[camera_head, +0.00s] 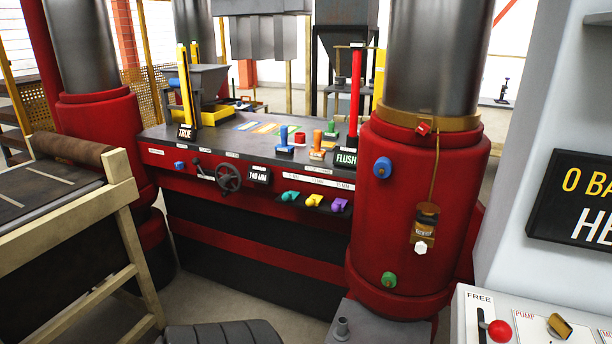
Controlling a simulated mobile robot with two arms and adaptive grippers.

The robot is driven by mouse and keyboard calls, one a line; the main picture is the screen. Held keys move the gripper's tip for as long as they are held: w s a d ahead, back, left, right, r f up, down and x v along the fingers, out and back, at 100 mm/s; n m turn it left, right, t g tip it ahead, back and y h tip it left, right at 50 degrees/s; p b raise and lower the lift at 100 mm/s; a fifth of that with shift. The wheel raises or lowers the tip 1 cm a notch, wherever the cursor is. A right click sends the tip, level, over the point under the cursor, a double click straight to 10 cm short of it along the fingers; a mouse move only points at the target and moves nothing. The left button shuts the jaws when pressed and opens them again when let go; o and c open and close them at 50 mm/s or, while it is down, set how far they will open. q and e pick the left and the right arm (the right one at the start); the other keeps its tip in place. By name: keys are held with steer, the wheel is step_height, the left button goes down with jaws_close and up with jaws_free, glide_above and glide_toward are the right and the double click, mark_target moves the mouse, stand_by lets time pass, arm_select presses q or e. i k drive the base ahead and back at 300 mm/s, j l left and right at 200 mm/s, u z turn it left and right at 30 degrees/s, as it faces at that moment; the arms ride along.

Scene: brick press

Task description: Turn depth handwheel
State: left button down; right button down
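The depth handwheel (228,178) is a dark, spoked wheel on the red front panel of the press, left of its middle. A small black display reading what looks like "140 MM" (259,175) sits just to its right. A dark lever (202,171) is mounted just left of the wheel. Neither of my grippers shows in the head view, and nothing touches the wheel.
A thick red column (405,215) with blue and green knobs stands right of the panel. A white control box (535,318) is at lower right.

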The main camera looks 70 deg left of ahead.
mark_target(224, 180)
steer(key=u, duration=2.7)
steer(key=i+j+z, duration=0.15)
steer(key=i+j, duration=0.15)
steer(key=i, duration=0.25)
steer(key=i+j+z, duration=0.15)
steer(key=i+j, duration=0.2)
steer(key=i, duration=0.15)
